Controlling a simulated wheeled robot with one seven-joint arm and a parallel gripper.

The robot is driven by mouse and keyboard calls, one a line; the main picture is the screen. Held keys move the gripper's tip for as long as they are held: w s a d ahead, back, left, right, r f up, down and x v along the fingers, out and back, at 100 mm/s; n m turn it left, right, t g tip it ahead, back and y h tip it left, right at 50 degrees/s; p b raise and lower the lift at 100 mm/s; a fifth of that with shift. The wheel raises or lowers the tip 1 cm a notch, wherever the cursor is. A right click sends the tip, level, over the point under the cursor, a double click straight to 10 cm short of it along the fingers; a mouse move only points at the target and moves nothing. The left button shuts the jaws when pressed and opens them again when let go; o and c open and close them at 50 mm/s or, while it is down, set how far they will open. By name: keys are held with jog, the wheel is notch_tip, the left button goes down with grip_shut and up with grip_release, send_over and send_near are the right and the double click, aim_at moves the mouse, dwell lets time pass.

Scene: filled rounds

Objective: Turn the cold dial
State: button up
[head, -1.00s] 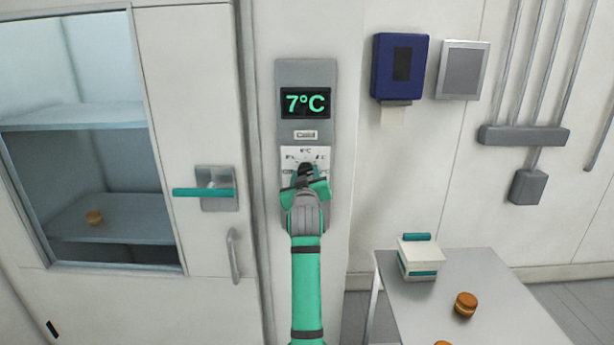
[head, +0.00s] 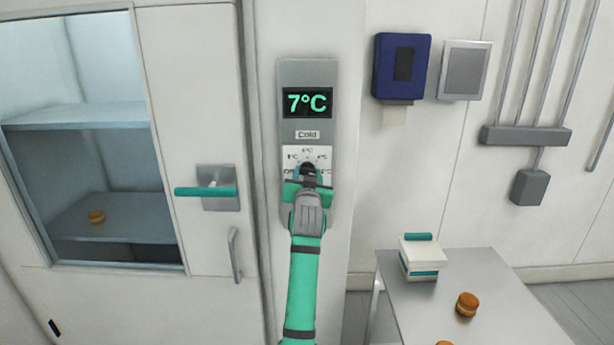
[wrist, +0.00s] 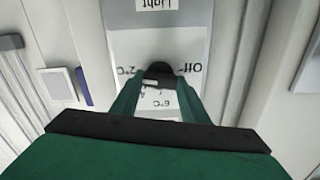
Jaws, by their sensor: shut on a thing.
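The cold dial (head: 308,168) is a dark knob on a white scale plate marked with temperatures and "Off". It sits on a grey wall panel (head: 307,72) under a label reading "Cold". The display (head: 307,102) above reads 7°C. My gripper (head: 307,178) is shut on the dial, with one finger on each side of it. In the wrist view the dark knob (wrist: 160,72) sits between my green fingertips (wrist: 160,84), with "Off" and temperature marks around it. The knob's pointer is too small and covered to read surely.
A cold-room door with a teal handle (head: 205,191) is at the left, with a bun (head: 96,216) on a shelf behind its glass. A steel table (head: 440,300) at the lower right carries a white box (head: 420,258) and round buns (head: 467,304).

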jog(key=shift+f, duration=0.1)
jog(key=o, duration=1.1)
jog(key=shift+c, duration=0.2)
jog(key=s, duration=1)
jog(key=shift+s, duration=0.4)
